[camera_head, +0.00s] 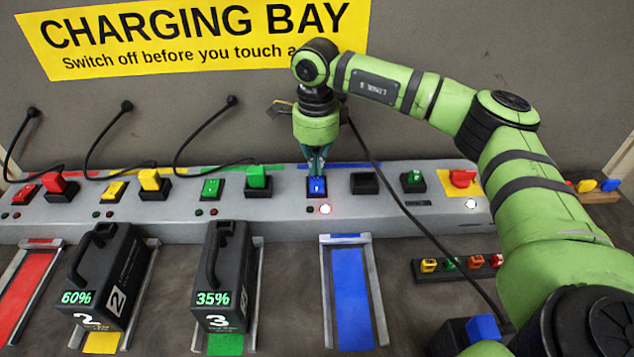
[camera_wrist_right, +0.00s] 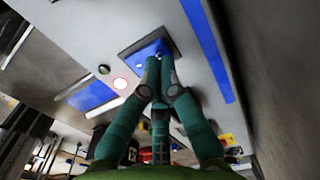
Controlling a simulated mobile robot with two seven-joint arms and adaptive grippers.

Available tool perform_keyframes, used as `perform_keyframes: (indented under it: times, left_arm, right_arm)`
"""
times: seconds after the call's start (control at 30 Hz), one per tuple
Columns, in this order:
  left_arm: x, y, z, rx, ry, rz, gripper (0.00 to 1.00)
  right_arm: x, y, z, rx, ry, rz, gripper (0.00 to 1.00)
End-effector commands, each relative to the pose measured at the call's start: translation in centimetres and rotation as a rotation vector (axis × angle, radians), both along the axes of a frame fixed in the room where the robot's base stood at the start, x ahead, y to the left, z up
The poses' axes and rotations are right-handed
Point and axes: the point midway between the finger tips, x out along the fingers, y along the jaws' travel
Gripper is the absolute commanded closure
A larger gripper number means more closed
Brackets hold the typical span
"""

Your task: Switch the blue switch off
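The blue switch (camera_head: 317,188) sits in a dark frame on the long grey panel (camera_head: 290,222), above the blue bay. My right gripper (camera_head: 317,171) points down at it with its fingers together. In the right wrist view the shut fingertips (camera_wrist_right: 156,64) are at the face of the blue switch (camera_wrist_right: 146,50), seemingly touching it and hiding part of it. Nothing shows between the fingers. My left gripper is out of view.
A green switch (camera_head: 211,188) is left of the blue one; an empty dark socket (camera_head: 364,183) is right. Black batteries (camera_head: 223,270) stand in the yellow and green bays; the blue bay (camera_head: 351,300) is empty. A black cable (camera_head: 400,200) hangs across the panel's right part.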

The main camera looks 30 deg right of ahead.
Motion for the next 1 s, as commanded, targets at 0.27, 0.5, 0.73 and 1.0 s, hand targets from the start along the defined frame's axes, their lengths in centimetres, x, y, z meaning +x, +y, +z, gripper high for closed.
perform_keyframes:
  times: [0.27,0.5,0.73,1.0]
  left_arm:
    - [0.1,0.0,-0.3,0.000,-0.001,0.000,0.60]
    - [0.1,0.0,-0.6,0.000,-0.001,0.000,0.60]
    - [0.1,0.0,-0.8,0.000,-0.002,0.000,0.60]
    - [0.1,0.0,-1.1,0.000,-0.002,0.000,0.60]
  right_arm:
    - [0.0,0.0,-0.5,0.000,0.000,0.000,1.00]
    - [0.0,0.0,-0.9,0.000,0.000,0.000,1.00]
    - [0.0,0.0,-1.2,0.000,0.000,0.000,1.00]
    - [0.0,0.0,-1.6,0.000,0.000,0.000,1.00]
